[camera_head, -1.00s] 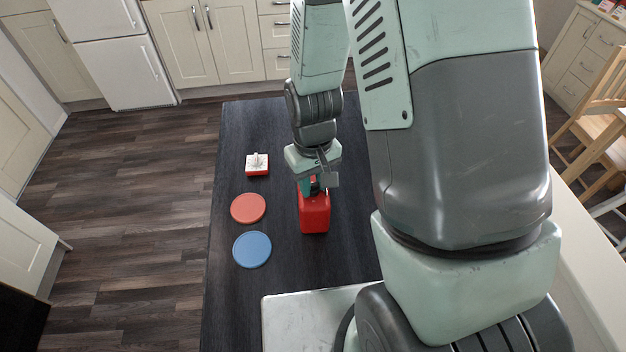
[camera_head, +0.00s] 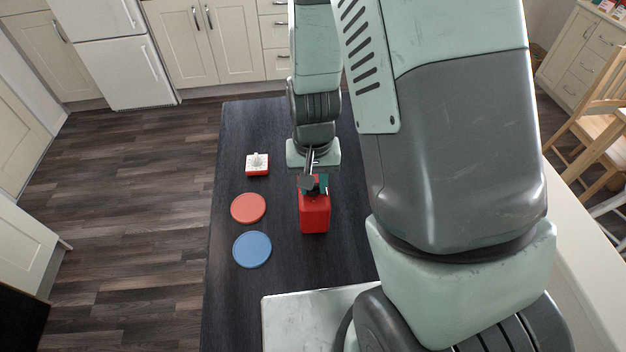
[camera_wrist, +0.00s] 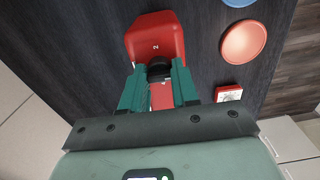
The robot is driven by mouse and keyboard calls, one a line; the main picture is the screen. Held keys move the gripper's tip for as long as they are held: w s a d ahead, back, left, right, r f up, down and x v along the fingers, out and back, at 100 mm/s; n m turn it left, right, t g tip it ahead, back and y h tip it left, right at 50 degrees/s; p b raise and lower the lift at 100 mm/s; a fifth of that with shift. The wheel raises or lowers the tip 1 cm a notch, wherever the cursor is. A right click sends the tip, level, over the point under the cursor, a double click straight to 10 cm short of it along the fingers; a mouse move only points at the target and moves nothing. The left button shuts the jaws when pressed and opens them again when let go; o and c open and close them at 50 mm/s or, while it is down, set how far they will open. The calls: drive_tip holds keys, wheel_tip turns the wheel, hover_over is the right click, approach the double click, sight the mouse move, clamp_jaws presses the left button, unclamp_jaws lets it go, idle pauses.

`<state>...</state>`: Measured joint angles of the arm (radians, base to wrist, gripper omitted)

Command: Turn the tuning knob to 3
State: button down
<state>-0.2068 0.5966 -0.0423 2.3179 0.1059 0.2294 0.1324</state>
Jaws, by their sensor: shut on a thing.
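A red box (camera_head: 314,211) stands on the dark table, right of the two discs. In the wrist view the red box (camera_wrist: 155,35) shows a white "2" on its top, beside a black knob (camera_wrist: 159,68). My gripper (camera_head: 312,186) is over the far part of the box. In the wrist view its green fingers (camera_wrist: 159,78) are shut on the black knob, one on each side. The fingers hide part of the knob and of the box top, and I cannot make out a pointer or a 3.
A red-and-white device with a small dial (camera_head: 257,164) stands at the back left of the dark table (camera_head: 232,300). An orange-red disc (camera_head: 248,208) and a blue disc (camera_head: 252,250) lie flat left of the box. A pale surface (camera_head: 310,310) is at the front.

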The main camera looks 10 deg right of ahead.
drive_tip(key=c, duration=0.8)
unclamp_jaws()
wheel_tip(320, 180, up, 11)
drive_tip(key=shift+f, duration=0.1)
drive_tip(key=s+d+r+t, duration=0.1)
drive_tip(key=s+r+t, duration=0.1)
drive_tip(key=s+r, duration=0.2)
drive_tip(key=s+d+r+t, duration=0.1)
drive_tip(key=s+r, duration=0.4)
drive_tip(key=r, duration=0.5)
drive_tip(key=s+d+r+n+t, duration=0.1)
drive_tip(key=s+d+r+t, duration=0.1)
drive_tip(key=s+r, duration=0.3)
drive_tip(key=shift+d+r+t, duration=0.15)
drive_tip(key=shift+d+r, duration=0.25)
drive_tip(key=shift+r, duration=0.25)
drive_tip(key=shift+d+r+t, duration=0.15)
drive_tip(key=shift+d+r, duration=0.2)
drive_tip(key=shift+r, duration=0.3)
